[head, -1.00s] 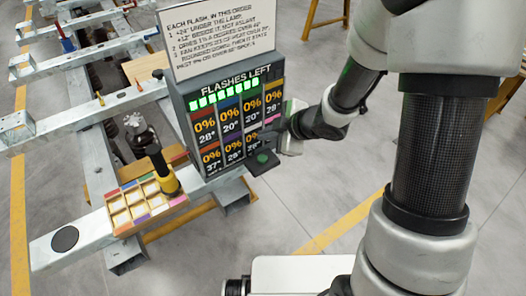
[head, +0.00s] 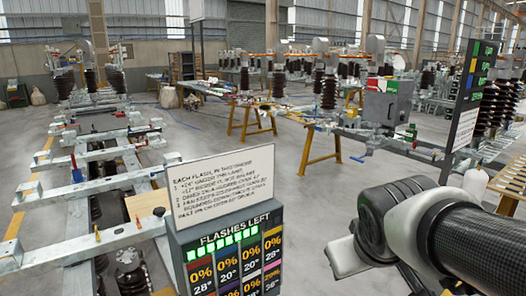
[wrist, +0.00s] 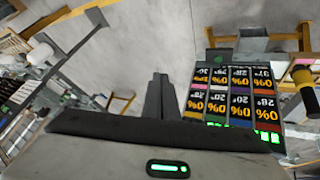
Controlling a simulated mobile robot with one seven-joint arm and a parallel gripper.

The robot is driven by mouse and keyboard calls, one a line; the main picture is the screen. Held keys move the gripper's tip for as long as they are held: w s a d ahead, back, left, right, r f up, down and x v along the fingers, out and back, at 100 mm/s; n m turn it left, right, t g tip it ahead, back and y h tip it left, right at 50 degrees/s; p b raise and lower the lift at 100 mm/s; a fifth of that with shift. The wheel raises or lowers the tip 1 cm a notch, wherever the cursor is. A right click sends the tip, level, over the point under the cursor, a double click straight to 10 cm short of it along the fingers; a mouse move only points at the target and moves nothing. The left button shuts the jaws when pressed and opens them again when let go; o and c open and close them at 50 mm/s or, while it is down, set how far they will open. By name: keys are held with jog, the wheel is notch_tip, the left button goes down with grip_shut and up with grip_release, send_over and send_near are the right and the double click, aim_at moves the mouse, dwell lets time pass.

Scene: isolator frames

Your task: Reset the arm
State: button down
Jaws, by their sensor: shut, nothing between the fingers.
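My arm (head: 455,240) reaches in from the right edge in the head view. My gripper's fingertips are not clear there. In the wrist view my gripper (wrist: 159,82) shows as two dark fingers pressed together with nothing between them. They point over bare grey floor, left of the flash panel in that picture. The flash panel (head: 240,228) stands at the lower middle of the head view, its lower part cut off. It also shows upside down in the wrist view (wrist: 235,95), with coloured cells of percentages and degrees and a lit green row.
A white instruction sign (head: 222,172) tops the panel. Pale metal rails (head: 95,240) run along the left. A yellow-and-black object (wrist: 304,77) is at the wrist view's right edge. A grey box (head: 388,102) and a dark board (head: 473,90) stand behind. Floor between is open.

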jog(key=s+a+r+m+g+y, duration=0.1)
jog(key=s+a+m, duration=0.15)
jog(key=s, duration=0.55)
notch_tip(320, 180, up, 13)
jog(key=p, duration=1.2)
jog(key=shift+s+a+f+y+p, duration=0.2)
jog(key=shift+a+y+p, duration=0.1)
jog(key=shift+a, duration=0.1)
